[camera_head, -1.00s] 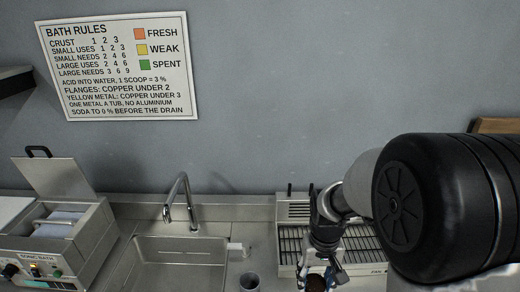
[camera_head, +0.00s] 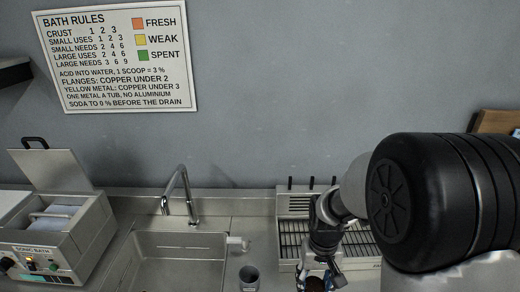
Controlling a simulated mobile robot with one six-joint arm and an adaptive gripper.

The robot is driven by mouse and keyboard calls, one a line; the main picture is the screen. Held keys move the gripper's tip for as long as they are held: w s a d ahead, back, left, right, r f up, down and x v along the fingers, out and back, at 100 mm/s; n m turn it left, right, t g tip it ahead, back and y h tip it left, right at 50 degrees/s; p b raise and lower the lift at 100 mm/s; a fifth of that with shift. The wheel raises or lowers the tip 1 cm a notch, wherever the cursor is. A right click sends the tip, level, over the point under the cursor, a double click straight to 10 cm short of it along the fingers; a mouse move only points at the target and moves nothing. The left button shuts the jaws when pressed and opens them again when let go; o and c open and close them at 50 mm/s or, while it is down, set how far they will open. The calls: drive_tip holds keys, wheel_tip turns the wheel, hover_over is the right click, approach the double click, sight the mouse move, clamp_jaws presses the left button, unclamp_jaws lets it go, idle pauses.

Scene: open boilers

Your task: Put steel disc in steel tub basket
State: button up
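My gripper (camera_head: 318,280) is at the bottom edge of the view, pointing down in front of the drying rack; its fingertips are cut off by the frame. A dark round shape shows at the gripper, too small and cropped to identify. I cannot make out the steel disc or a basket marked as the steel tub's. An open steel box labelled SONIC BATH (camera_head: 62,222) stands at the left with its lid up and something pale inside.
A sink (camera_head: 180,246) with a tap (camera_head: 180,197) is at the centre. A grey cup (camera_head: 249,278) stands right of it. A slotted rack (camera_head: 295,205) is behind my gripper. A rules sign (camera_head: 118,62) hangs on the wall. My arm blocks the right side.

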sight(311, 291)
wheel_tip(311, 291, down, 2)
drive_tip(key=shift+w+f+b, duration=0.1)
drive_tip(key=shift+f+b, duration=0.05)
drive_tip(key=shift+b, duration=0.25)
drive_tip(key=r, duration=0.3)
drive_tip(key=s+r, duration=0.1)
drive_tip(key=r, duration=0.2)
drive_tip(key=a+r, duration=0.1)
drive_tip(key=r, duration=0.3)
drive_tip(key=shift+s+r, duration=0.1)
drive_tip(key=shift+s, duration=0.05)
drive_tip(key=shift+s+r, duration=0.15)
wheel_tip(311, 291, down, 19)
drive_tip(key=b, duration=0.6)
drive_tip(key=shift+a+b, duration=0.1)
drive_tip(key=shift+b, duration=0.2)
drive_tip(key=shift+f, duration=0.2)
drive_tip(key=shift+f, duration=0.15)
drive_tip(key=o, duration=1.2)
